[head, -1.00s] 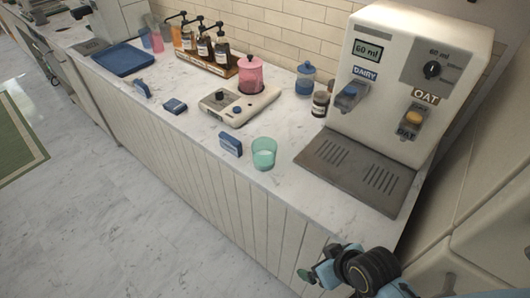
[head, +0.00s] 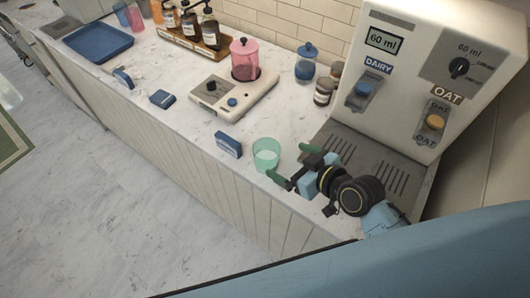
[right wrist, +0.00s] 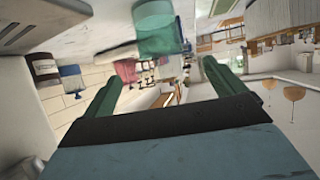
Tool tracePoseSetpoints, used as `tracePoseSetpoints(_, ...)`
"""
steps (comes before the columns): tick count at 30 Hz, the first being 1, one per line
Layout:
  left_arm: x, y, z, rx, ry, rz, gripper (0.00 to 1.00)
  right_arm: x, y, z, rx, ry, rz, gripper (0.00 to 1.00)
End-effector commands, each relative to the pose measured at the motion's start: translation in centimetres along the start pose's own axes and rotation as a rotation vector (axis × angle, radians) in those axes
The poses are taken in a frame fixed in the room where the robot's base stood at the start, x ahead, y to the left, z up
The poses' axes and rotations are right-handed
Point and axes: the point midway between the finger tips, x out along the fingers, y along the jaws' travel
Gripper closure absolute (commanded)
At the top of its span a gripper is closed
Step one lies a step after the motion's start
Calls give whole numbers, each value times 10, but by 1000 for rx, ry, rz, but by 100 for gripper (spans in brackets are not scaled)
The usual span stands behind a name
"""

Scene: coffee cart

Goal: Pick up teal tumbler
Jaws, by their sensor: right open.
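The teal tumbler (head: 265,154) is a see-through, empty-looking cup standing upright near the counter's front edge. It also shows in the right wrist view (right wrist: 160,30), ahead of the finger tips. My right gripper (head: 291,163) is open, with green finger tips spread. It is just right of the tumbler in the head view, with its opening facing it. The tumbler does not look gripped; I cannot tell whether a fingertip touches it. My left gripper is not in view.
A scale (head: 232,100) with a pink canister (head: 244,60) is behind.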

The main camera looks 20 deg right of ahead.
Motion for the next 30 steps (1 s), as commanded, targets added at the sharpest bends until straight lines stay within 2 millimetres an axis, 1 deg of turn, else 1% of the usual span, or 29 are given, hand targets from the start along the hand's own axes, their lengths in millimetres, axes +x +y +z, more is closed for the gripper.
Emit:
tracePoseSetpoints(1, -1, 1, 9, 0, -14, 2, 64, 12, 1, -1, 2, 2, 2, 5)
tracePoseSetpoints(3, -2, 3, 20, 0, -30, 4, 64, 25, 0, -1, 2, 1, 0, 5)
tracePoseSetpoints(7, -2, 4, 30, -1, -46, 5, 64, 41, 0, 0, 1, -1, 1, 5)
tracePoseSetpoints(10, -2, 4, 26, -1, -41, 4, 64, 47, 0, 0, 0, -2, 0, 5)
tracePoseSetpoints(13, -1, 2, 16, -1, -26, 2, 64, 53, 0, 0, 1, -2, 0, 5)
tracePoseSetpoints(15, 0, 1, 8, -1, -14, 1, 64, 62, 0, 0, 1, -1, 1, 5)
tracePoseSetpoints(18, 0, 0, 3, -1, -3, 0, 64, 78, 0, 0, 2, -1, 0, 5)
tracePoseSetpoints(21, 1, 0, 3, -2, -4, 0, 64, 91, 0, 1, 2, -2, 0, 5)
tracePoseSetpoints(24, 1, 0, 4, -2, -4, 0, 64, 98, 0, 1, 1, -3, 0, 5)
tracePoseSetpoints(30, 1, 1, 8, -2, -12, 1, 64, 100, 0, 1, -1, -3, 0, 5)
